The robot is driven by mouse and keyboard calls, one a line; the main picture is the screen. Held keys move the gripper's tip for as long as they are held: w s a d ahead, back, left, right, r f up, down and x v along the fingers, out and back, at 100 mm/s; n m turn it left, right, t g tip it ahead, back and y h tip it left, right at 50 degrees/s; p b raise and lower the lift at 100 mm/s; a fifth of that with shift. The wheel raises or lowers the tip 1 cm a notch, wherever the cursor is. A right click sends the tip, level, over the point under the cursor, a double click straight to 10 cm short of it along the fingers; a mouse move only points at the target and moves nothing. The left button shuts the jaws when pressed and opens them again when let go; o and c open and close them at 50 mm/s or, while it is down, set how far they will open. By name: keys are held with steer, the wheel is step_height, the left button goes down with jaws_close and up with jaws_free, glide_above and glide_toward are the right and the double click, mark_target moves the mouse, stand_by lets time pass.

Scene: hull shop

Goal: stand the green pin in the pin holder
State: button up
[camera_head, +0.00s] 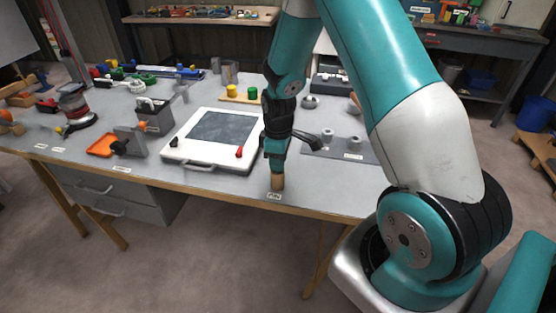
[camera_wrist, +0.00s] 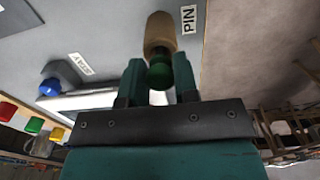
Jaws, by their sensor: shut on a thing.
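My gripper (camera_head: 276,160) points down at the front edge of the bench, its fingers closed. In the wrist view its fingers (camera_wrist: 158,85) grip the green pin (camera_wrist: 158,74) between them. A tan, wood-coloured round piece (camera_head: 277,182) is directly below the fingers, by a small label at the bench edge. It also shows in the wrist view (camera_wrist: 160,35), in line with the green pin and beside a label reading PIN. I take it to be the pin holder. The green pin meets or overlaps it in view. I cannot tell whether the pin's end is inside it.
A white framed board (camera_head: 190,157) with a dark panel lies to the left. A grey plate (camera_head: 352,153) with two cups is behind to the right. A wooden stand (camera_head: 231,98) with yellow and green pieces is farther back. Bare bench (camera_head: 225,184) lies left of my gripper.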

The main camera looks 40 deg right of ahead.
steer(key=shift+f+b, duration=0.35)
steer(key=shift+f, duration=0.2)
stand_by(0.4)
steer(key=o, duration=1.4)
steer(key=shift+w, duration=0.1)
steer(key=shift+r, duration=0.1)
steer(key=shift+r+p, duration=3.3)
steer(key=shift+r, duration=0.65)
